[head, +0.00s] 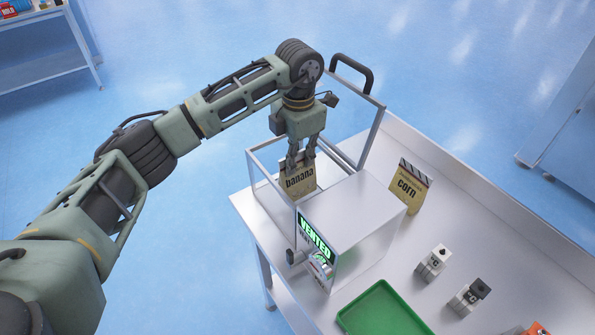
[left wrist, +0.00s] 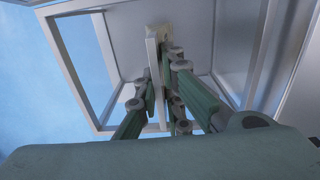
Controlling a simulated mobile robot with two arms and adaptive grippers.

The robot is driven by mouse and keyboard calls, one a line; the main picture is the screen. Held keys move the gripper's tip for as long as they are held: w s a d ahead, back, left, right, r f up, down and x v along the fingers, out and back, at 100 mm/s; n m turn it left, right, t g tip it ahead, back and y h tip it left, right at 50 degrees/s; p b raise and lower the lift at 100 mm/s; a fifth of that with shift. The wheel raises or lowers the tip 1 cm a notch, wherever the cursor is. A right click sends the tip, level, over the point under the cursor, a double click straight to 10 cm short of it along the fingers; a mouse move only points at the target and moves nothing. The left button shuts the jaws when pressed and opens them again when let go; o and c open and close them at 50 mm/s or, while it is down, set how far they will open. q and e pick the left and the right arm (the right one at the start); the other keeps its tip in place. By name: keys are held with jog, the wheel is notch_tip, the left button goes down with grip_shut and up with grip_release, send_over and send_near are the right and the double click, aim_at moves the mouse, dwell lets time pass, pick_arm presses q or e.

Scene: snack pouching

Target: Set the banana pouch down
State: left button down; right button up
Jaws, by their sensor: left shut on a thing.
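The banana pouch (head: 299,180) is a tan pouch with dark lettering. It hangs upright inside the clear-walled chamber (head: 257,168) of the machine on the table. My left gripper (head: 300,160) is shut on its top edge from above. In the left wrist view, the gripper's fingers (left wrist: 168,100) close on the pouch's narrow edge (left wrist: 158,45) within the chamber frame (left wrist: 75,70). I cannot tell whether the pouch's bottom touches the chamber floor. My right gripper is not in view.
The machine's metal box (head: 350,220) shows a green "VENTED" display (head: 316,237). The lid handle (head: 352,72) stands raised behind my arm. A corn pouch (head: 408,187) stands to the right. A green tray (head: 382,312) and two small shakers (head: 434,261) are nearer the front.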

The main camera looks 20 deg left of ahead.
aim_at(299, 163)
pick_arm(q)
jog(key=shift+a+f, duration=0.1)
jog(key=shift+f, duration=0.55)
jog(key=shift+d+f+p, duration=0.2)
jog(key=shift+f+p, duration=0.15)
jog(key=shift+f, duration=0.25)
jog(key=shift+d+f+p, duration=0.15)
jog(key=shift+f+p, duration=0.2)
jog(key=shift+f, duration=0.55)
jog(key=shift+a+f, duration=0.1)
jog(key=shift+a, duration=0.05)
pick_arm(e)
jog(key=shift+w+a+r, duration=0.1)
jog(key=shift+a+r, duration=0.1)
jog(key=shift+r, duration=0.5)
pick_arm(q)
jog(key=c, duration=1.9)
grip_release()
